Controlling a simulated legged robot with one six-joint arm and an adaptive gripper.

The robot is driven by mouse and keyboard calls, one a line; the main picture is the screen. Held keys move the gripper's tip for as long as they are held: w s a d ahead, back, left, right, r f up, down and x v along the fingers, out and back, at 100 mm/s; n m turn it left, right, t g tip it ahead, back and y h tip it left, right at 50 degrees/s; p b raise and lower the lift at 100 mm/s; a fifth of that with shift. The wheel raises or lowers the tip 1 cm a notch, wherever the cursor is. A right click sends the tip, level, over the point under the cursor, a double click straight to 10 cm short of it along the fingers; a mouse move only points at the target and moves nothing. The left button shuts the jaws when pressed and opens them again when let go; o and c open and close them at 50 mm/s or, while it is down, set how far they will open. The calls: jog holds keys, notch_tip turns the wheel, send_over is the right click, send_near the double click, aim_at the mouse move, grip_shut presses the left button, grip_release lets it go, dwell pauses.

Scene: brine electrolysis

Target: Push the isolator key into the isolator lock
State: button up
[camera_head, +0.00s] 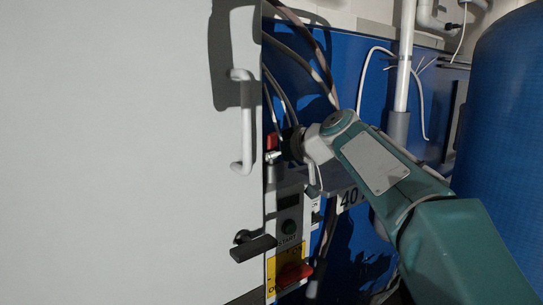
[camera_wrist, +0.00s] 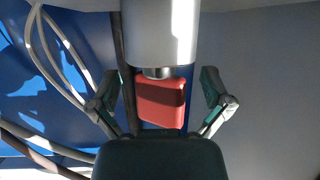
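The red isolator key (camera_wrist: 160,100) lies between my gripper's two fingers in the wrist view, with a visible gap on each side. A short metal part (camera_wrist: 158,72) joins its end to a grey cylinder (camera_wrist: 160,35), which looks like the isolator lock. I cannot tell how deep the key sits. In the head view the key (camera_head: 271,141) is a small red patch beside the door edge, above the grey cylinder (camera_head: 274,173). My gripper (camera_wrist: 160,95) is open around the key; in the head view my gripper (camera_head: 284,147) is dark and partly hidden.
A large white door (camera_head: 120,150) with a handle (camera_head: 246,122) and black lever (camera_head: 253,248) fills the left. Below my gripper is a panel with a START button (camera_head: 289,227) and red rotary switch (camera_head: 294,274). Cables (camera_head: 310,55) hang behind; a blue tank (camera_head: 510,130) stands right.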

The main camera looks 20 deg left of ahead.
jog(key=v, duration=1.1)
jog(key=s+d+f+m+h, duration=0.5)
jog(key=s+d+f+m, duration=0.1)
jog(key=s+d+f, duration=0.6)
jog(key=s+d+f+m+g+h, duration=0.1)
jog(key=s+d+f+m+h, duration=0.5)
jog(key=s+d+f, duration=0.5)
jog(key=s+f, duration=0.4)
jog(key=f, duration=0.2)
jog(key=shift+s+d+f+g+h, duration=0.25)
jog(key=shift+d+g+h, duration=0.05)
jog(key=shift+d, duration=0.1)
